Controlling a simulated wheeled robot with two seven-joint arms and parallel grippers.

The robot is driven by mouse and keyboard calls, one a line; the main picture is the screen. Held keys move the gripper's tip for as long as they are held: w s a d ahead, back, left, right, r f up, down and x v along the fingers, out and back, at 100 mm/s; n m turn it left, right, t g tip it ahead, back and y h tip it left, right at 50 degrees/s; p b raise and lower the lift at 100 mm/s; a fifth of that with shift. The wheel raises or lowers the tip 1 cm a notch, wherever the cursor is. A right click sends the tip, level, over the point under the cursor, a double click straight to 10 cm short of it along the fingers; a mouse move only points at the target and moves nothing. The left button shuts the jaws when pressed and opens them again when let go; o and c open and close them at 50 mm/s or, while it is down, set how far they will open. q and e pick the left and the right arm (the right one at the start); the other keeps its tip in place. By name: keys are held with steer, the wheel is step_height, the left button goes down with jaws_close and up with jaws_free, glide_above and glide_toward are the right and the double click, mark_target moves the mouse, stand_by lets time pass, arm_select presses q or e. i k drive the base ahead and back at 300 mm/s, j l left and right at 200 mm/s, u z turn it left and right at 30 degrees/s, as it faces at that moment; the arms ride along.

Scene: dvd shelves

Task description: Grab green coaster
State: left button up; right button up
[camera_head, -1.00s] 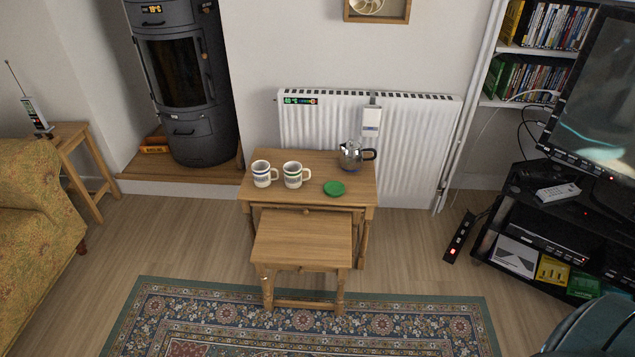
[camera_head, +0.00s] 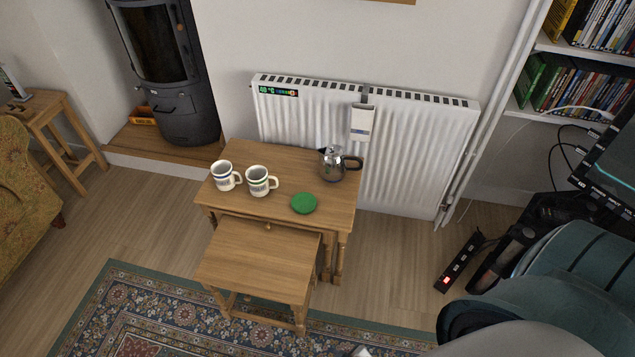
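The green coaster (camera_head: 304,203) is a flat round disc lying on the front right part of the wooden side table (camera_head: 283,156). Two striped mugs, a left one (camera_head: 225,176) and a right one (camera_head: 258,181), stand to its left. A metal pot (camera_head: 333,163) with a dark handle stands behind it, a little to the right. Nothing covers the coaster. Part of my arm shows at the lower right, apart from the table.
A lower nesting table (camera_head: 258,262) sticks out in front of the side table. A white radiator (camera_head: 415,140) stands behind. A power strip (camera_head: 459,262) lies on the floor at right. A patterned rug (camera_head: 110,310) covers the front floor. A stove (camera_head: 165,75) is at back left.

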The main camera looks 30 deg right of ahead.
mark_target(303, 202)
steer(key=i+l, duration=0.1)
steer(key=l, duration=0.5)
steer(key=i+l, duration=0.1)
steer(key=l, duration=0.5)
steer(key=i+l, duration=0.1)
steer(key=l, duration=0.45)
steer(key=i+l, duration=0.1)
steer(key=l, duration=0.5)
steer(key=u, duration=0.05)
